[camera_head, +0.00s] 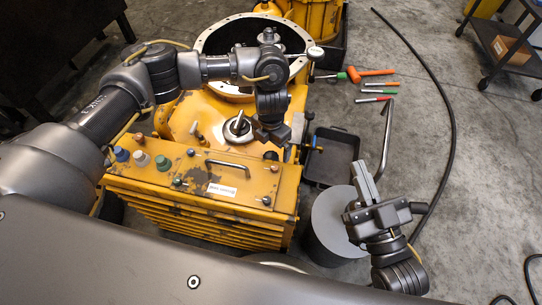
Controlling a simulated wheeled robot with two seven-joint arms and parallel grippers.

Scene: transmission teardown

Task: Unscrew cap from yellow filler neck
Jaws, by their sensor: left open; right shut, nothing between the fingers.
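The yellow transmission housing (185,115) stands left of centre. My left gripper (280,138) points down above the housing's right side, right of a metal lever in a round collar (238,128). It is open, with nothing visible in it. My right gripper (364,180) is shut and empty, above a grey cylinder, away from the housing.
The grey cylinder (326,228) stands right of the yellow box. A black tray (334,160) lies behind it. Several tools, including an orange hammer (372,72), lie on the floor. A dark cart (505,50) stands at top right.

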